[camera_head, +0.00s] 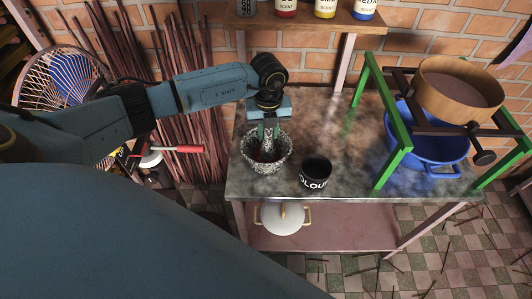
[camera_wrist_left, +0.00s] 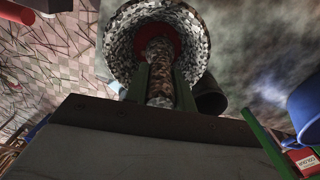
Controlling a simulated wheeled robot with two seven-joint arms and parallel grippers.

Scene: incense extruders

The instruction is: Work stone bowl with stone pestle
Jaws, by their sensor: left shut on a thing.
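The speckled black-and-white stone bowl (camera_head: 283,158) stands upright at the left end of the dark stone table. Something red shows inside it, seen best in the left wrist view, where the bowl (camera_wrist_left: 195,30) is at the top middle. The speckled stone pestle (camera_head: 267,148) stands in the bowl, roughly upright. My left gripper (camera_head: 267,131) is above the bowl, shut on the pestle's upper part. In the left wrist view the pestle (camera_wrist_left: 160,75) runs between the two green fingers into the bowl. Whether its tip touches the bottom is hidden. My right gripper is not in view.
A black cup (camera_head: 315,177) stands close to the right of the bowl. A green frame (camera_head: 394,150) with a wooden sieve (camera_head: 458,90) and a blue tub (camera_head: 432,150) stands at the right. Bottles line the shelf (camera_head: 300,17) behind. The tabletop behind the cup is clear.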

